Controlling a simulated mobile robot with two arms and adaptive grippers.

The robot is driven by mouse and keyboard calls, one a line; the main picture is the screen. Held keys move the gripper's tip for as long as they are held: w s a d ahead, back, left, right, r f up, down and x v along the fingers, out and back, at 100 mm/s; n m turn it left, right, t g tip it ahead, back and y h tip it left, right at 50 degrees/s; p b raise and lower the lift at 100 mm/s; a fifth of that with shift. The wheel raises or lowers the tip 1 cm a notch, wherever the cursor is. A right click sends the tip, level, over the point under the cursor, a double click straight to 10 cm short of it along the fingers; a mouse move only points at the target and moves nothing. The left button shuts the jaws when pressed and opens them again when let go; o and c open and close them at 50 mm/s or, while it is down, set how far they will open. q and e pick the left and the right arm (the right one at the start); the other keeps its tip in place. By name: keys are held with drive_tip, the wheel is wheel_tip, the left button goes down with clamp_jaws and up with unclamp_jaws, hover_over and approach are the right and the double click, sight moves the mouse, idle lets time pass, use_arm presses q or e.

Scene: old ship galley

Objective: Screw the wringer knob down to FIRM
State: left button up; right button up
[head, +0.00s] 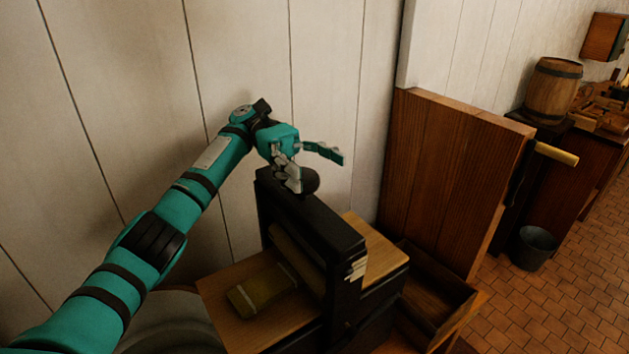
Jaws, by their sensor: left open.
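The wringer (330,235) has a black frame and stands by the white plank wall, with a pale roller (290,250) partly showing. Its dark round knob (311,181) sits on top of the frame, partly hidden by a finger. My left gripper (317,172) is open at the knob. One finger is in front of the knob's left side and the other reaches out above it to the right. I cannot tell whether either finger touches it. Small pale marks (357,266) show on the frame's right end; they are too small to read. My right gripper is out of view.
An olive folded cloth (262,297) lies on the wooden board (222,290) left of the wringer. A wooden partition (450,170) stands to the right, with an open wooden box (435,298) below. A bucket (533,248) stands on the tiled floor; a barrel (552,90) is farther back.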

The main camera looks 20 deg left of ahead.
use_arm(q)
wheel_tip(320, 180, up, 6)
drive_tip(key=shift+r, duration=0.2)
